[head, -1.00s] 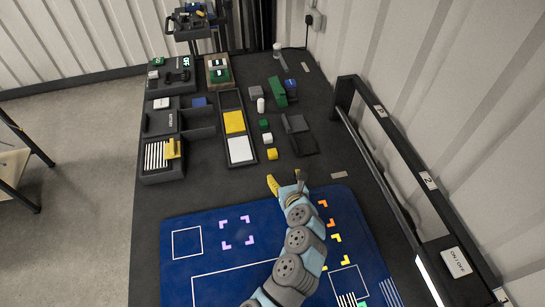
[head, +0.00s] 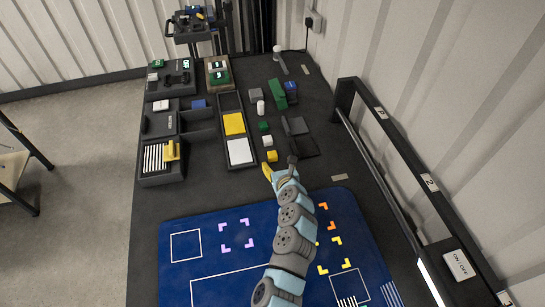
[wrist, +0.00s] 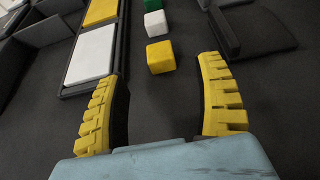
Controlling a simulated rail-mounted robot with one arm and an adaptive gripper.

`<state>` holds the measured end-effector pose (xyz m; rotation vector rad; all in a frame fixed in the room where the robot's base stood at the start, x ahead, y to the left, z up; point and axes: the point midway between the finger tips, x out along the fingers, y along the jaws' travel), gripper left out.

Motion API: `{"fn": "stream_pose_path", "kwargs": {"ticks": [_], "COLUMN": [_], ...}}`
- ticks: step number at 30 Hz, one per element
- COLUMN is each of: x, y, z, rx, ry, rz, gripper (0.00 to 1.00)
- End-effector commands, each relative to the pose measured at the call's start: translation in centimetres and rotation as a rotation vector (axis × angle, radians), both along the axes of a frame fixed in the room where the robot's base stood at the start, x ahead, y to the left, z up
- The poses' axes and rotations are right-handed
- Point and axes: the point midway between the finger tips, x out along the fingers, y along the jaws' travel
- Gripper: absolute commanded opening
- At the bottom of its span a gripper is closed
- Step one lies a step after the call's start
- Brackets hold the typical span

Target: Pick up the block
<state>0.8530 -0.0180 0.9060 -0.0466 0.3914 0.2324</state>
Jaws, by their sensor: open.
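Three small blocks stand in a row on the dark table: a yellow block (head: 272,156) nearest my gripper, a white block (head: 267,140) behind it and a green block (head: 264,126) farthest. Which one the task means is not shown. In the wrist view the yellow block (wrist: 160,57) sits ahead of the gap between my fingers, with the white block (wrist: 155,24) and the green block (wrist: 153,4) beyond it. My gripper (wrist: 165,85) is open and empty, with its yellow ridged fingers apart. In the head view my gripper (head: 279,166) is just in front of the yellow block.
A black tray with a yellow panel (head: 234,124) and a white panel (head: 240,151) lies left of the blocks. A blue mat (head: 205,263) covers the near table. A rail (head: 375,172) runs along the right side.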

Motion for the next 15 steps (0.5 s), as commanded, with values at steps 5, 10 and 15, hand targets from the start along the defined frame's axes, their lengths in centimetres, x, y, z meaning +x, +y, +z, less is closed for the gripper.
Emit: {"fn": "stream_pose_path", "kwargs": {"ticks": [5,10,15], "x": [1.3,2.0,2.2], "y": [0.4,0.5,0.6], "z": [-0.6,-0.7,-0.9], "rx": [-0.001,0.0,0.001], "ry": [0.0,-0.002,-0.001], "rz": [0.001,0.0,0.001], "gripper": [0.7,0.7,0.7]}}
